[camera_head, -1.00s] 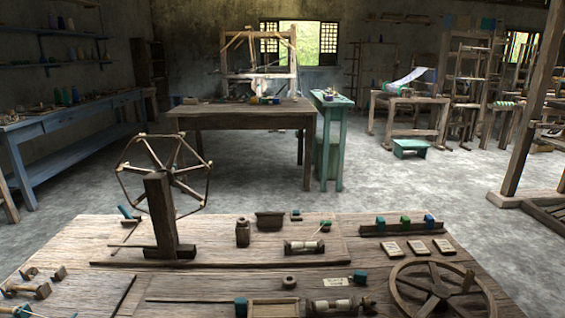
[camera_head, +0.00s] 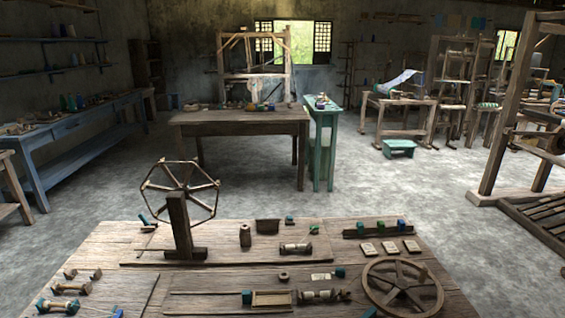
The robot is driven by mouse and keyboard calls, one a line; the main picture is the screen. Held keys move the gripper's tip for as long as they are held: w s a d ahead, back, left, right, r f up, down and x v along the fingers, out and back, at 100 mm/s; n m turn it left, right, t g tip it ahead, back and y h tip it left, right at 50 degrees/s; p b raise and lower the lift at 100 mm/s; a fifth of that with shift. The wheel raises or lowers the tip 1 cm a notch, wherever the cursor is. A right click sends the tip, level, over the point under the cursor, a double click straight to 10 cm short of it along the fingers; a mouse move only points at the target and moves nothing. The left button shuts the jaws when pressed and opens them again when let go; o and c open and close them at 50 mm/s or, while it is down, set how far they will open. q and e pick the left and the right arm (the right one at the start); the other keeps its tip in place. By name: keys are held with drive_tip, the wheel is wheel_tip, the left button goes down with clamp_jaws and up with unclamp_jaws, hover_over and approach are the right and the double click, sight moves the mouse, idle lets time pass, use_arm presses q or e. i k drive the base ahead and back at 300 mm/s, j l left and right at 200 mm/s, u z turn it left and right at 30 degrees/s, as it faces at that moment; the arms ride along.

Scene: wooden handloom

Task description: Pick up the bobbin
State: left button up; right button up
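Several bobbin-like pieces lie on the near wooden table (camera_head: 225,285), and I cannot tell which one the task means. A spool with pale thread (camera_head: 295,248) lies on its side near the middle of the board. A second pale-wound piece in a dark holder (camera_head: 318,296) lies closer to me. A wooden spool with teal ends (camera_head: 58,306) lies at the front left, with another wooden spool (camera_head: 72,288) behind it. Small teal and green spools (camera_head: 381,225) stand in a rack at the right. Neither gripper is in view.
A spoked winder on a post (camera_head: 180,205) stands upright at the table's left. A wooden wheel (camera_head: 402,287) lies flat at the right. A brown table (camera_head: 240,122), blue bench (camera_head: 85,140) and teal stool (camera_head: 398,147) stand beyond. Open floor (camera_head: 390,185) lies between.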

sight(323, 294)
drive_tip(key=i+l, duration=0.2)
drive_tip(key=l, duration=0.2)
drive_tip(key=i+l, duration=0.2)
drive_tip(key=l, duration=0.2)
drive_tip(key=i+l, duration=0.2)
drive_tip(key=l, duration=0.2)
drive_tip(key=i+l+u, duration=0.15)
drive_tip(key=u, duration=0.15)
drive_tip(key=l+u, duration=0.3)
drive_tip(key=i+l, duration=0.05)
drive_tip(key=l, duration=0.05)
